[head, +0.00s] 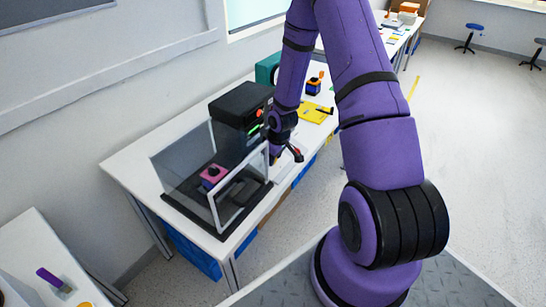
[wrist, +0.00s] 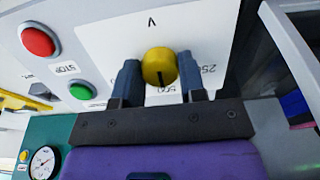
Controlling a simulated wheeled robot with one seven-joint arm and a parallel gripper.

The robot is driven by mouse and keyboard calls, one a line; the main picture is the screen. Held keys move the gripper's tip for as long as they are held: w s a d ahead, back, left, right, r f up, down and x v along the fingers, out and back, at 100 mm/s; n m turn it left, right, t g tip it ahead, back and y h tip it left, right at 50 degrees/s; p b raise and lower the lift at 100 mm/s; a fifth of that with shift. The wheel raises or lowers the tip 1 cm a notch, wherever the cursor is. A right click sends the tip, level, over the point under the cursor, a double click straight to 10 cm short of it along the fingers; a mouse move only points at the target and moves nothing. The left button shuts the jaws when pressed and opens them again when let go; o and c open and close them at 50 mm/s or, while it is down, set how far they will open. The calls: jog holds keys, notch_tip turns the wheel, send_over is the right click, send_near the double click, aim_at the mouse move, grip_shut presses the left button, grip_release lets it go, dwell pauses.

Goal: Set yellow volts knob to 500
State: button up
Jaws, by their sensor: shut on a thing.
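The yellow volts knob (wrist: 159,67) sits on a white panel (wrist: 118,30) in the wrist view. A dark pointer line on the knob points down in the picture, toward the label 500 (wrist: 165,90), which is partly hidden. The label 250 (wrist: 208,69) is to the right, partly behind a finger. A V mark (wrist: 151,21) shows upside down above the knob. My gripper (wrist: 160,76) is shut on the knob, one dark finger on each side. In the head view my arm reaches to the machine's front and the knob is hidden.
A red STOP button (wrist: 37,40) and a green button (wrist: 82,91) are left of the knob. A pressure gauge (wrist: 43,162) is at lower left. In the head view the black machine (head: 240,105) stands on a white table (head: 135,170), beside a clear enclosure holding a pink block (head: 213,175).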

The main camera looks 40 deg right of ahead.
jog(key=o, duration=0.9)
jog(key=v, duration=1)
jog(key=shift+s+r, duration=0.1)
jog(key=shift+r, duration=0.3)
notch_tip(320, 180, up, 13)
jog(key=h, duration=0.2)
send_over(278, 166)
jog(key=s+a, duration=0.2)
jog(key=a, duration=0.1)
jog(key=s+a+r+m+t, duration=0.1)
jog(key=s+a+r, duration=0.1)
jog(key=r, duration=0.3)
jog(key=s+a+r+m, duration=0.1)
jog(key=s+a+r, duration=0.15)
jog(key=r, duration=0.25)
jog(key=s+a+r, duration=0.2)
jog(key=s+r, duration=0.2)
jog(key=s, duration=0.2)
jog(key=s+a+r+m+t, duration=0.1)
jog(key=s+a+r, duration=0.1)
jog(key=s+r, duration=0.2)
jog(key=s+a+r+m+t+y, duration=0.1)
jog(key=s+r, duration=0.3)
jog(key=s, duration=0.4)
jog(key=shift+a, duration=0.7)
